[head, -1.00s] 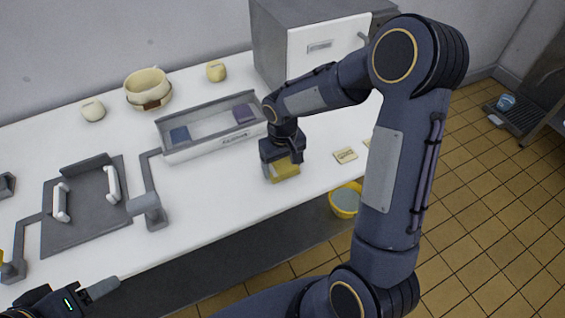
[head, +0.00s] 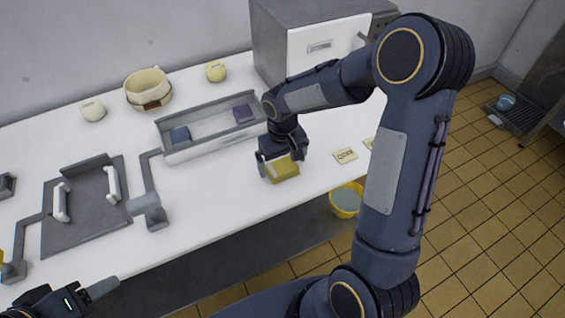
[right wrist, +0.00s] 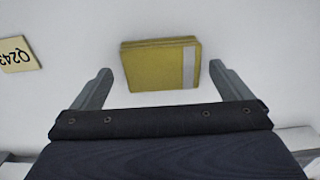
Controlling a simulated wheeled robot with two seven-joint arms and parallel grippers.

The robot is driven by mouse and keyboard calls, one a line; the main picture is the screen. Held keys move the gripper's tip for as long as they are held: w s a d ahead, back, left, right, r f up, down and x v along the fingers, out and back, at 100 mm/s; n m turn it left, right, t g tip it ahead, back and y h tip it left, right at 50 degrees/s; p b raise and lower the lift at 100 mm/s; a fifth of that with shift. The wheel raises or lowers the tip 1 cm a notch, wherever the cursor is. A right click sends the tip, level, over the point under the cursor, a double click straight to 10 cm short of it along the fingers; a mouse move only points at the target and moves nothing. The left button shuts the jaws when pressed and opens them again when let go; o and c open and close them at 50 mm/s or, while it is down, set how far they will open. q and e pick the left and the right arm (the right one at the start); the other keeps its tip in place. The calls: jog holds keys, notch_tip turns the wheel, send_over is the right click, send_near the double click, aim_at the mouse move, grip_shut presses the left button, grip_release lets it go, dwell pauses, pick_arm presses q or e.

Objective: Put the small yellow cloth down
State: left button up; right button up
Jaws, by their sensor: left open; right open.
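The small yellow cloth (head: 284,170) is a folded block lying on the white counter, in front of the grey tray. In the right wrist view the cloth (right wrist: 158,66) shows a pale stripe near one end and sits beyond and between the fingertips. My right gripper (head: 282,164) is open just above the cloth, with a finger to either side. In the right wrist view both fingers of the gripper (right wrist: 160,76) are apart from the cloth. My left gripper (head: 92,291) is at the bottom left corner, open and away from the cloth.
A grey tray (head: 205,144) holding a blue and a purple folded cloth stands behind my right gripper. A small label card (head: 345,155) lies to the right. A yellow bucket (head: 346,200) is below the counter edge.

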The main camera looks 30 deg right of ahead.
aim_at(282, 166)
notch_tip(282, 166, up, 11)
jog(key=s+a+r+t+y, duration=0.1)
jog(key=s+t, duration=0.1)
jog(key=s, duration=0.5)
jog(key=s+r+m+t+y, duration=0.1)
jog(key=s, duration=0.5)
jog(key=s+a+r+t+y, duration=0.1)
jog(key=s+t, duration=0.1)
jog(key=s, duration=0.5)
jog(key=shift+s+a+r+m+t+y, duration=0.3)
jog(key=shift+m+y, duration=0.1)
